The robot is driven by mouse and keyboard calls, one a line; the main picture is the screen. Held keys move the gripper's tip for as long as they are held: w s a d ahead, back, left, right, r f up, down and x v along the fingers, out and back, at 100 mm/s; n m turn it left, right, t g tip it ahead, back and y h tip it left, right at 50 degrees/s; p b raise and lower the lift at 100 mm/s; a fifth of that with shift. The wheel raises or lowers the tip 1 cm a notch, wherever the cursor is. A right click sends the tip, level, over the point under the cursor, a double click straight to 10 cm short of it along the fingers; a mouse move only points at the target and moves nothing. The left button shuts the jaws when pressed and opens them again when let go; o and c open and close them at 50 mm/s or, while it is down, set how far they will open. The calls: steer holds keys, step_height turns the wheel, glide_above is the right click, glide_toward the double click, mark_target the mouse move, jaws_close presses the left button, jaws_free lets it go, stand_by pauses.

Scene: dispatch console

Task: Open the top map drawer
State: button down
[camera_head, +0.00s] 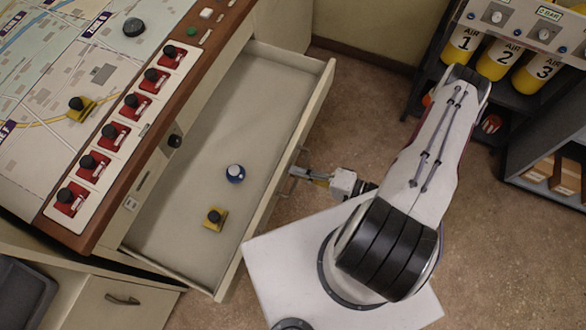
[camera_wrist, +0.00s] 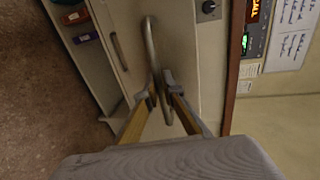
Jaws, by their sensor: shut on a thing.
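The top map drawer (camera_head: 276,165) stands pulled well out from under the console's map top in the head view. Its pale floor is exposed. A blue round piece (camera_head: 235,174) and a yellow piece with a black knob (camera_head: 215,218) lie inside, apart from each other. My gripper (camera_head: 300,173) is at the outside of the drawer front, near the middle of its length. In the wrist view my gripper (camera_wrist: 160,88) is shut on the curved metal drawer handle (camera_wrist: 150,42), one finger on each side of the bar.
The map top (camera_head: 60,60) carries a row of red switches (camera_head: 115,136) along its wooden edge. A lower drawer with a handle (camera_head: 122,299) is shut at bottom left. A rack with yellow air cylinders (camera_head: 497,61) stands at upper right. Open floor lies between drawer and rack.

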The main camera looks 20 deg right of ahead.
steer(key=shift+s+d, duration=0.1)
steer(key=shift+d, duration=0.1)
steer(key=c, duration=2.5)
jaws_free()
steer(key=shift+s+d, duration=0.1)
steer(key=shift+v, duration=5.85)
